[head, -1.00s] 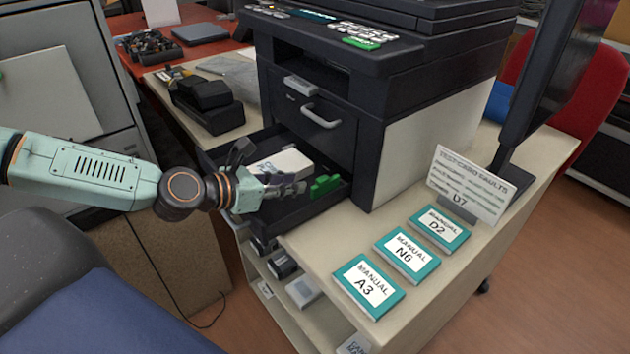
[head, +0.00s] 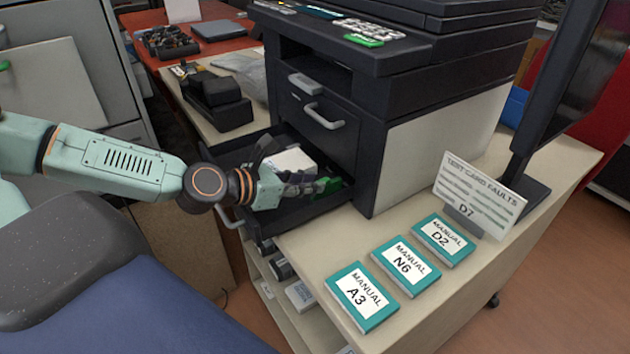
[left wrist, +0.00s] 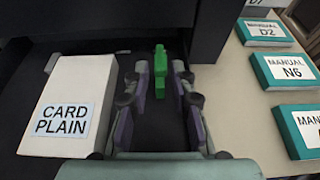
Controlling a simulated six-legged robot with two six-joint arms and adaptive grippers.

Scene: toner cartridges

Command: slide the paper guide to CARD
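The green paper guide (head: 331,186) stands in the open black tray (head: 290,217) below the printer. My left gripper (head: 314,183) reaches into the tray, its fingertips at the guide and hiding part of it. In the left wrist view the guide (left wrist: 160,72) stands between the two fingertips (left wrist: 160,75), with a narrow dark gap on each side, so the gripper is open around it. The white stack labelled CARD PLAIN (left wrist: 75,85) lies left of the fingers; it also shows in the head view (head: 289,160). No position marks are readable on the tray. My right gripper is not in view.
The printer body (head: 420,150) rises behind and right of the tray. Manuals A3 (head: 361,297), N6 (head: 405,265) and D2 (head: 443,239) lie on the cabinet top. A test card faults sign (head: 478,195) stands beside a dark monitor. A black device (head: 217,105) sits left.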

